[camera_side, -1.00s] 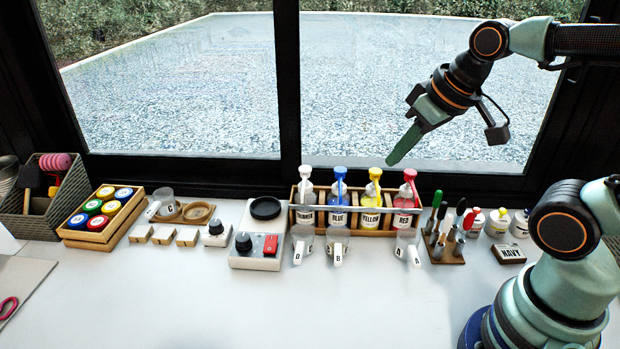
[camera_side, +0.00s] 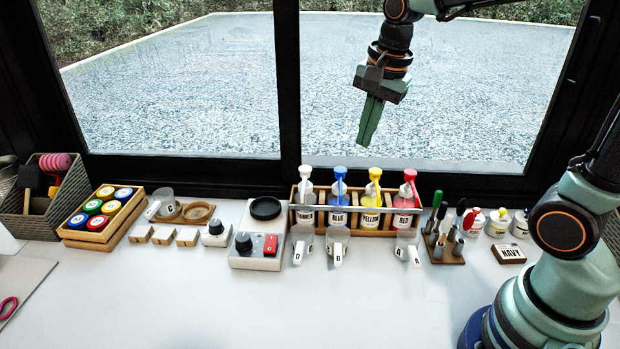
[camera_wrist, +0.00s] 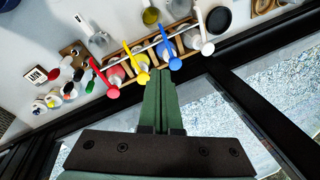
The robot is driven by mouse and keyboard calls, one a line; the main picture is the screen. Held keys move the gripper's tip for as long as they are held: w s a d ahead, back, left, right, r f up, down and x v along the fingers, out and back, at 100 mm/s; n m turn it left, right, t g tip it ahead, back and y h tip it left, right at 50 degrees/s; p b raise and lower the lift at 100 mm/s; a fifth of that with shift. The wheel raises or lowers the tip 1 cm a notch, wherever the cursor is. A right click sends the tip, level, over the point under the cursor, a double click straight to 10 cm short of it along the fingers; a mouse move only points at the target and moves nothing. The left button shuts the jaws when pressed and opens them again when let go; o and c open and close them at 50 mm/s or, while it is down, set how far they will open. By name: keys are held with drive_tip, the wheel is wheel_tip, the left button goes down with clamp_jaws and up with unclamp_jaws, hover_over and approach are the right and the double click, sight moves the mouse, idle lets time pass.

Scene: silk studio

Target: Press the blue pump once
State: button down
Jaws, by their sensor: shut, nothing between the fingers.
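The blue pump (camera_side: 340,174) tops the bottle labelled BLUE (camera_side: 338,206) in a wooden rack (camera_side: 297,219), between the white-topped bottle (camera_side: 306,196) and the yellow pump (camera_side: 375,175). The red pump (camera_side: 409,176) is at the right end of the rack. My gripper (camera_side: 366,138) is shut and empty, pointing down above the rack, apart from the pumps. In the wrist view, the fingertips (camera_wrist: 158,74) of my gripper appear close to the blue pump (camera_wrist: 174,62) and the yellow pump (camera_wrist: 142,76); the height gap cannot be judged there.
Cups (camera_side: 338,247) with lettered tags stand in front of the rack. A device with a red switch (camera_side: 269,245) is to its left, a tool stand (camera_side: 446,254) to its right. The window frame (camera_side: 450,172) rises behind. The front of the table (camera_side: 230,310) is clear.

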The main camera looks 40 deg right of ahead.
sight(340, 169)
drive_tip(key=w+f+m, duration=0.1)
drive_tip(key=w+m, duration=0.1)
drive_tip(key=m, duration=0.1)
drive_tip(key=w+f+m+g, duration=0.1)
drive_tip(key=w+f+m, duration=0.1)
drive_tip(key=m, duration=0.2)
drive_tip(key=w+d+f+m+g, duration=0.1)
drive_tip(key=w+m, duration=0.1)
drive_tip(key=m, duration=0.1)
drive_tip(key=shift+d+f, duration=0.1)
drive_tip(key=shift+f, duration=0.05)
drive_tip(key=shift+w+d+f+m+g, duration=0.1)
drive_tip(key=shift+w+f+m+g, duration=0.3)
drive_tip(key=shift+m, duration=0.8)
drive_tip(key=shift+f, duration=0.1)
drive_tip(key=shift+f, duration=0.2)
drive_tip(key=shift+f, duration=0.35)
drive_tip(key=shift+f, duration=1)
